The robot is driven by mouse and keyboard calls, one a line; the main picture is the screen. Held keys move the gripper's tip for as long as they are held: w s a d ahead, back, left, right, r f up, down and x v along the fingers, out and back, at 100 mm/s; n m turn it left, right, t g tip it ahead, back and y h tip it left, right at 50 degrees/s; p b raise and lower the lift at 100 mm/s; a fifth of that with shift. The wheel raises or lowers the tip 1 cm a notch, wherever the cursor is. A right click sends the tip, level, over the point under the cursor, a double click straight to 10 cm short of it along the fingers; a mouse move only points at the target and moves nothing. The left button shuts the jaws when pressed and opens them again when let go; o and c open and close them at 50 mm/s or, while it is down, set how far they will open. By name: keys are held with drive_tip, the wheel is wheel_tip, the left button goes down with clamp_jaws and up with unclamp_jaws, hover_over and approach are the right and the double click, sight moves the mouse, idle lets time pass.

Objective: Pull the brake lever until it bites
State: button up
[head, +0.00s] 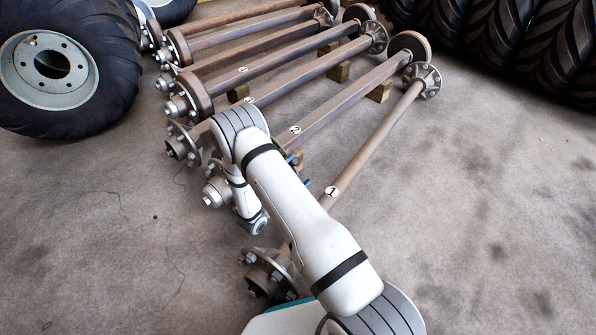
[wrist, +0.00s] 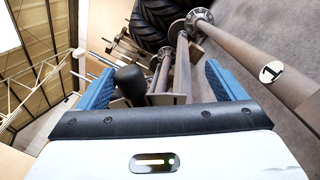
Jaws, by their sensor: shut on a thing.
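My gripper (wrist: 160,78) shows its two blue fingers in the wrist view, set well apart. A black rounded knob, which looks like the end of the brake lever (wrist: 130,79), stands between them, nearer the left finger. The gripper is shut on it, though the contact itself is not clear. In the head view my arm hides the lever and most of the gripper; only bits of blue finger show beside axle 2. Axle 1 (head: 374,145) and axle 2 (head: 345,104) lie side by side with hubs at their ends. Axle 1 also shows in the wrist view (wrist: 240,55).
More rusty axles (head: 262,62) lie in a row behind, on wooden blocks (head: 379,92). A wheel with a pale rim (head: 70,98) stands at the left, and dark tyres (head: 505,40) line the back right. The concrete floor (head: 490,210) at the right is clear.

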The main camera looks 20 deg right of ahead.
drive_tip(key=shift+s+a+f, duration=0.45)
drive_tip(key=shift+s+a, duration=0.1)
drive_tip(key=shift+s, duration=0.15)
drive_tip(key=shift+c, duration=0.4)
drive_tip(key=shift+s+a+f, duration=0.1)
drive_tip(key=shift+s+a, duration=0.2)
drive_tip(key=shift+a, duration=0.15)
drive_tip(key=c, duration=0.4)
drive_tip(key=shift+r+v, duration=0.15)
drive_tip(key=shift+v, duration=1)
drive_tip(key=shift+r+v, duration=0.1)
drive_tip(key=shift+v, duration=1.1)
drive_tip(key=shift+w+a, duration=0.1)
drive_tip(key=shift+a, duration=0.1)
drive_tip(key=p+v, duration=0.1)
drive_tip(key=v, duration=0.6)
drive_tip(key=shift+s+a+p, duration=0.2)
drive_tip(key=shift+p, duration=0.1)
